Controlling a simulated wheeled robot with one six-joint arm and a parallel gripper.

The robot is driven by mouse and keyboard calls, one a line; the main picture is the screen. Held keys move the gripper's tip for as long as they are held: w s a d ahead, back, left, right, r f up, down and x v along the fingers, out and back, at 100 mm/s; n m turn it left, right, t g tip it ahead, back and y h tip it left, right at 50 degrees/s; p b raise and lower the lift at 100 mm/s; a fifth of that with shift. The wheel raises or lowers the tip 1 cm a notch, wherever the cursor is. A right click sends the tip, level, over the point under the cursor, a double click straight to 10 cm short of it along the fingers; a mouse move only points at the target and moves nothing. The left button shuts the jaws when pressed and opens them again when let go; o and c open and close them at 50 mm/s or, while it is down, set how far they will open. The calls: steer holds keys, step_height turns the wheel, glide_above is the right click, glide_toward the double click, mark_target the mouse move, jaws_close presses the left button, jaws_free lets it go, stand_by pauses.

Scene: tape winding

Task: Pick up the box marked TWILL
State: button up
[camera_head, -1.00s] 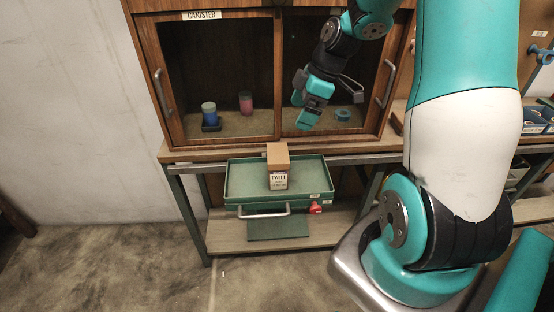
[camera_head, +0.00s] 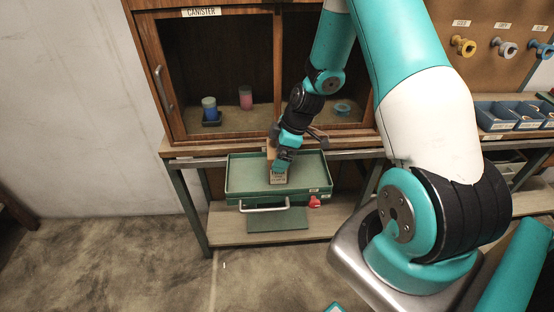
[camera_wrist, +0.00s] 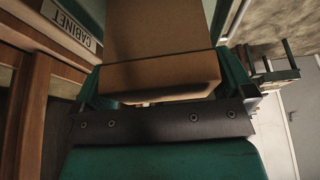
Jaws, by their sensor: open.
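The brown cardboard box marked TWILL (camera_head: 278,179) stands on the green tray (camera_head: 240,183), partly hidden by my gripper (camera_head: 284,158). In the head view my gripper is right over the box, coming down from above. In the wrist view the box (camera_wrist: 155,40) fills the space between the two green fingers, with its flap edge close to the palm. The fingers are open on either side of it. I cannot tell whether either finger touches the box.
The tray has a handle (camera_head: 264,208) and a red part (camera_head: 314,202) at its front. Behind it is a wooden cabinet holding a blue-green canister (camera_head: 210,108) and a pink canister (camera_head: 245,97). Blue bins (camera_head: 497,116) are at the right.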

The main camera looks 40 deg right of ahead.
steer(key=shift+w+a+f, duration=0.1)
steer(key=shift+a+f, duration=0.05)
steer(key=shift+f, duration=0.2)
steer(key=c, duration=0.7)
steer(key=shift+o, duration=0.2)
steer(key=shift+r, duration=0.1)
